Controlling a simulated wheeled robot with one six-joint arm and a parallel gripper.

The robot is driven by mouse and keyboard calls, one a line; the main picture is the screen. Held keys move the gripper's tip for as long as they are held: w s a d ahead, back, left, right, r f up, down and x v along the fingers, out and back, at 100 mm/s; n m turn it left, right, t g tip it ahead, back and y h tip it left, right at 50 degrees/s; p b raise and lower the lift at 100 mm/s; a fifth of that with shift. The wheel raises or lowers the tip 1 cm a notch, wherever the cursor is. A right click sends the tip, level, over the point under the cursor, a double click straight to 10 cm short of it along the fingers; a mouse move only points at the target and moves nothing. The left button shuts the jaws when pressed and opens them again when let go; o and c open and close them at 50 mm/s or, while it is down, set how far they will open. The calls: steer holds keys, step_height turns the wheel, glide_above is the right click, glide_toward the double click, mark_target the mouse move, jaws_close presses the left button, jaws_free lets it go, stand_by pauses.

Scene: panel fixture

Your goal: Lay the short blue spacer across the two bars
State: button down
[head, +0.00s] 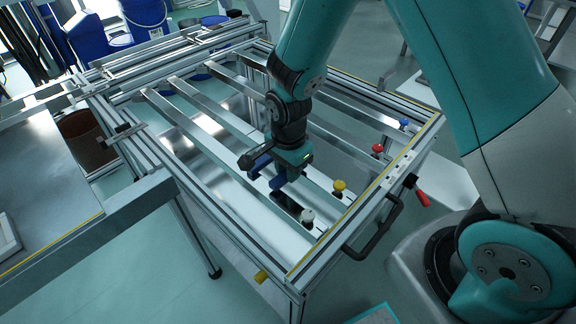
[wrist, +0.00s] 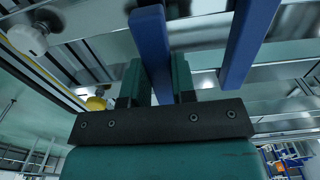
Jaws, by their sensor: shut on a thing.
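My gripper (head: 282,172) points down over the panel frame, its teal fingers closed on a blue spacer (head: 277,183). In the wrist view this spacer (wrist: 152,45) stands out between the two fingers (wrist: 157,82). A second blue spacer (head: 259,163) shows just beyond it, and on the right in the wrist view (wrist: 246,42), apart from the fingers. The silver bars run diagonally below, among them one ending by the white knob (head: 307,216) and one by the yellow knob (head: 339,187). I cannot tell whether the held spacer touches them.
A red knob (head: 377,148) and a blue knob (head: 403,123) sit farther along the frame edge. A black handle (head: 375,238) sticks out at the front right. Metal rails enclose the bars, and a metal table (head: 40,185) stands at left.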

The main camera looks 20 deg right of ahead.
steer(key=shift+f+b, duration=0.35)
steer(key=shift+f, duration=0.25)
stand_by(0.3)
steer(key=c, duration=0.8)
jaws_free()
steer(key=shift+c, duration=0.2)
steer(key=shift+r, duration=0.1)
step_height(320, 180, up, 17)
steer(key=p, duration=0.3)
steer(key=shift+r, duration=0.2)
steer(key=s+a+r+n+y+p, duration=0.2)
steer(key=s+r+n+p, duration=0.3)
steer(key=s+r+n, duration=0.4)
steer(key=s+a+r+n+y+p, duration=0.2)
steer(key=s+r+n+p, duration=0.4)
steer(key=s+r+n, duration=0.4)
step_height(320, 180, up, 3)
steer(key=shift+a+f+n, duration=0.2)
steer(key=shift+a+n, duration=0.1)
steer(key=shift+n, duration=0.6)
